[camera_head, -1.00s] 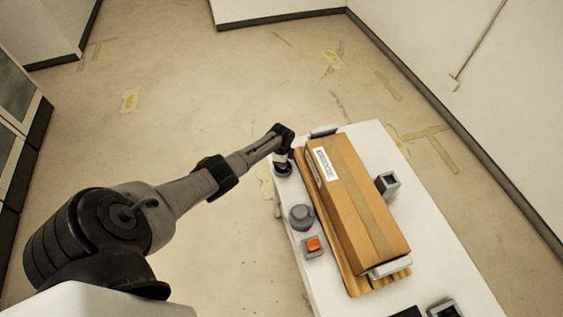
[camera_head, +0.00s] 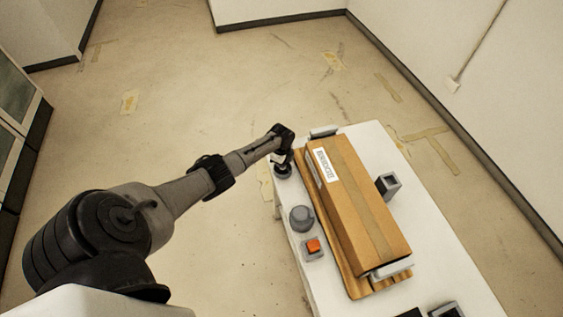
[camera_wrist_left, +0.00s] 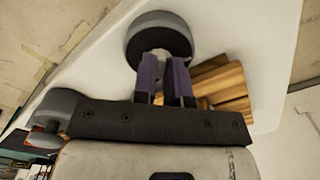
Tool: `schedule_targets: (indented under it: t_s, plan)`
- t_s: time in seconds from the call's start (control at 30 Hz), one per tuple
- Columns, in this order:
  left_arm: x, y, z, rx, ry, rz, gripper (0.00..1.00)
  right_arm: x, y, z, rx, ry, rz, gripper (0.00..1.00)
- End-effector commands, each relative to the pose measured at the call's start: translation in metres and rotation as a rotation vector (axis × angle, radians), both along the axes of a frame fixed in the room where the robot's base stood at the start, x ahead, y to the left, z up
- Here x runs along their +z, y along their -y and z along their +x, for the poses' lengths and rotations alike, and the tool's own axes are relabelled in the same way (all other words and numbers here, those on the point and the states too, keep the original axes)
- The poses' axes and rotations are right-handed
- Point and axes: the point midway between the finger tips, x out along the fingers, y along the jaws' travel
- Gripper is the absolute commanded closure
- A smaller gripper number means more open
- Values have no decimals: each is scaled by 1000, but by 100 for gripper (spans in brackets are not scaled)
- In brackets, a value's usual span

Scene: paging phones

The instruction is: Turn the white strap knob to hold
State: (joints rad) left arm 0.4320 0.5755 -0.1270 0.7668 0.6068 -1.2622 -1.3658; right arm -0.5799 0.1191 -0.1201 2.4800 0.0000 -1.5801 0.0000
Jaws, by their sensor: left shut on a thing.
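My left gripper (camera_head: 284,162) reaches down at the far left corner of the white table (camera_head: 440,235). In the left wrist view its two purple fingers (camera_wrist_left: 166,82) are shut on the side of a round knob (camera_wrist_left: 160,36) with a dark body and a paler cap. In the head view the hand covers most of this knob; only a dark round part (camera_head: 282,172) shows below it. Where the knob points cannot be read. My right gripper is not in view.
A long cardboard box (camera_head: 352,190) lies right beside the hand, with grey blocks (camera_head: 388,185) around it. A larger grey knob (camera_head: 301,218) and an orange button (camera_head: 313,246) stand nearer along the left edge. Floor left of the table is clear.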

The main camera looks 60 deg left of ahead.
Motion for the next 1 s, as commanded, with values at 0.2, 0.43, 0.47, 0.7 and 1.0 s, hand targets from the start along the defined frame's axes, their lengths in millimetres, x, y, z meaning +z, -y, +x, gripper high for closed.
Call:
schedule_targets:
  t_s: [0.2, 0.43, 0.47, 0.7, 1.0]
  plan:
    - [0, 0, 0, -2, 1, -1, 82, 0, 2, 0, 4, 0, -7, 57]
    - [0, 0, 0, -1, 0, 0, 62, 0, 2, 0, 4, 0, -7, 57]
    - [0, 0, 0, -1, 0, 0, 62, 0, 2, 0, 4, 0, -6, 57]
    - [3, 0, 0, -1, 1, 1, 62, 1, 0, 0, 1, -1, -1, 57]
    - [49, -1, 0, -2, 3, 3, 62, 15, -1, 0, -3, -1, 4, 57]
